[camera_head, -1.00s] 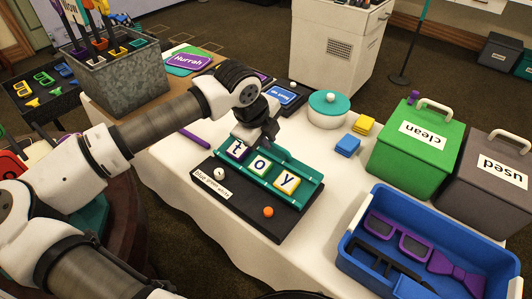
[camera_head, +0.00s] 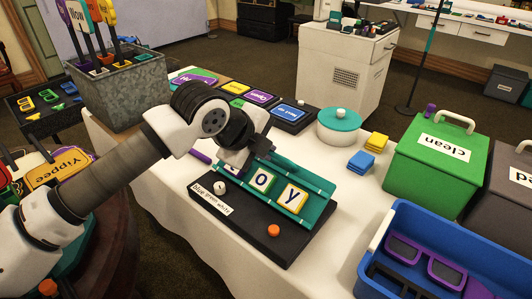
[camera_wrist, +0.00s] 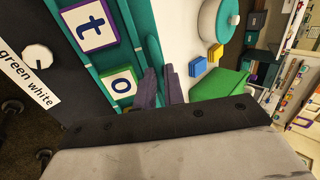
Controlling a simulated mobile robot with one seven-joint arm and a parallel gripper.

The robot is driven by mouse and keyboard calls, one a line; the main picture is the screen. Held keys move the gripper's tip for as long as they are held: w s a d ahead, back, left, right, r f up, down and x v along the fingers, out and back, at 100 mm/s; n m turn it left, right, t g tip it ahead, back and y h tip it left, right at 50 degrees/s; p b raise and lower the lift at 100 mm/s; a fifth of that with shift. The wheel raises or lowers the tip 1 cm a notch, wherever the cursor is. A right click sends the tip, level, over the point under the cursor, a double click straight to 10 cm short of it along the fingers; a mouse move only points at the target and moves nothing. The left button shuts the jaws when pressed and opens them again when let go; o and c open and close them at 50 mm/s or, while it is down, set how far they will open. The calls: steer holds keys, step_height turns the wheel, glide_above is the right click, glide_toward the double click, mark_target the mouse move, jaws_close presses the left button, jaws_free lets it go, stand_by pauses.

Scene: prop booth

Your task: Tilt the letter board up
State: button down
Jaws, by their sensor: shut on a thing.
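The letter board is a teal tray (camera_head: 318,217) on a black base (camera_head: 248,221), with its far side raised so its face leans toward the front. Tiles "o" (camera_head: 263,180) and "y" (camera_head: 292,196) sit on it. Tile "t" (camera_wrist: 89,25) shows in the wrist view; my gripper mostly hides it in the head view. My gripper (camera_head: 254,160) is at the board's far upper edge. In the wrist view my gripper (camera_wrist: 160,88) has its two fingers around the teal edge (camera_wrist: 152,52), shut on it. The base carries a white knob (camera_head: 220,187) and an orange knob (camera_head: 273,230).
Behind the board stand a teal-lidded white pot (camera_head: 340,126) and blue and yellow blocks (camera_head: 361,161). A metal bucket (camera_head: 121,89) stands at the left.

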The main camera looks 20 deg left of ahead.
stand_by(0.4)
steer(key=c, duration=1.5)
jaws_free()
steer(key=shift+s+r, duration=0.1)
steer(key=v, duration=1.3)
steer(key=shift+s+a+r, duration=0.2)
steer(key=shift+s, duration=0.05)
